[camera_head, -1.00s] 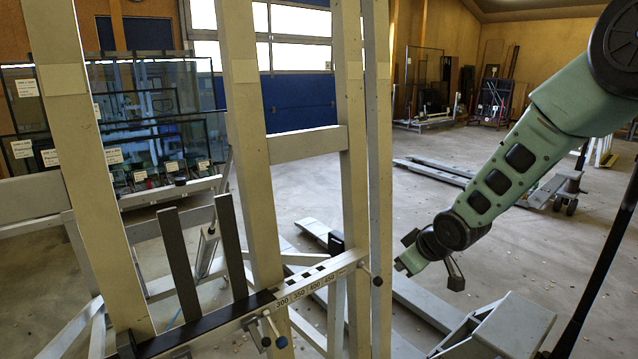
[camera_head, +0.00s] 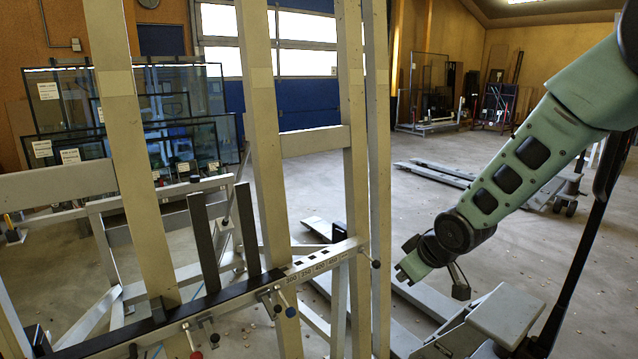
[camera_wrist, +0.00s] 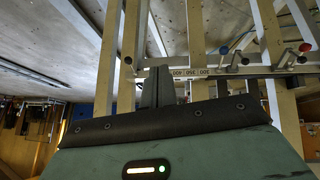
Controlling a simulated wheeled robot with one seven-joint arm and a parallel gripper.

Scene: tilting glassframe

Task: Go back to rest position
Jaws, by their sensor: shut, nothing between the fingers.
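My gripper (camera_head: 412,268) is at the end of my green arm, right of the frame's uprights in the head view. It points left and down, and it is shut with nothing in it. In the wrist view the shut dark fingers (camera_wrist: 157,88) show in front of the frame's light bars. The tilting glass frame (camera_head: 262,150) has tall light uprights, a crossbar with a number scale (camera_head: 320,262) and dark upright pads. Small levers with blue and red knobs (camera_head: 290,311) hang from the crossbar. The gripper looks apart from the frame; the exact gap cannot be told.
Glass panes with white labels (camera_head: 70,155) stand on a rack at the back left. A pallet jack (camera_head: 560,188) stands on the floor at the right. Open concrete floor (camera_head: 420,215) lies between the frame and the back wall.

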